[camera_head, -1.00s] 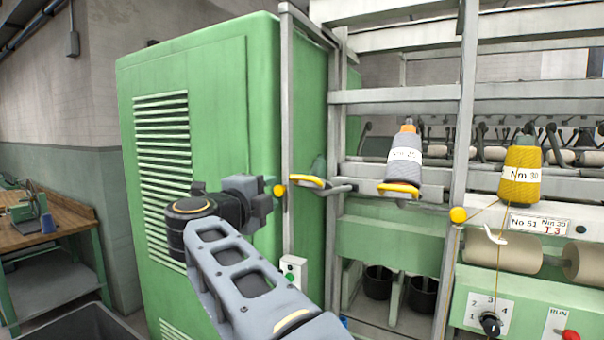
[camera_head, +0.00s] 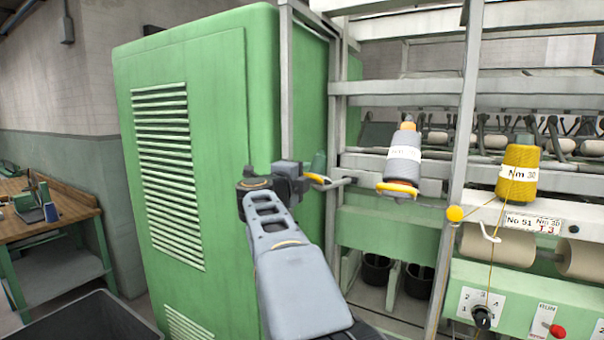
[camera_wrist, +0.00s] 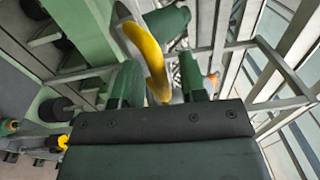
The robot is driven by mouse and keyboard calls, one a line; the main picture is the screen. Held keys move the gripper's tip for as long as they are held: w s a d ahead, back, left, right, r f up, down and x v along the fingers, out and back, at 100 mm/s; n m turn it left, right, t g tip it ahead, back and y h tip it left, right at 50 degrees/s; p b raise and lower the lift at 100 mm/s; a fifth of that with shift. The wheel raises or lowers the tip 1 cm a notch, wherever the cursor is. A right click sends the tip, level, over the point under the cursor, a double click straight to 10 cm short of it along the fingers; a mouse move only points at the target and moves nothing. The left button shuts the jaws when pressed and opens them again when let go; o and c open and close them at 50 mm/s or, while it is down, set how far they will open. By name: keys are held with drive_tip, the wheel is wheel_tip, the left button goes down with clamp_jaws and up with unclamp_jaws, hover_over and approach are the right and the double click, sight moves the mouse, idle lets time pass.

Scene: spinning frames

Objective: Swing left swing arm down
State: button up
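The left swing arm (camera_head: 340,183) is a grey bar sticking out from the machine frame, with a yellow disc (camera_head: 316,178) and a green cone (camera_head: 319,163) on it. My gripper (camera_head: 304,178) is at the disc's left side and hides part of it and the yellow knob seen there before. In the wrist view the yellow disc (camera_wrist: 147,52) reaches between my two green fingers (camera_wrist: 160,82), close to the left one, with a gap to the right one. The green cone (camera_wrist: 166,22) shows beyond. My gripper is open; contact with the disc is unclear.
To the right, another swing arm holds a grey yarn cone (camera_head: 403,160), and a yellow yarn cone (camera_head: 519,170) stands beyond a post (camera_head: 455,200). A tall green cabinet (camera_head: 190,180) stands close on the left. A dark bin (camera_head: 95,318) is at lower left.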

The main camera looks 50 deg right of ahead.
drive_tip(key=shift+d, duration=0.1)
clamp_jaws()
idle(0.4)
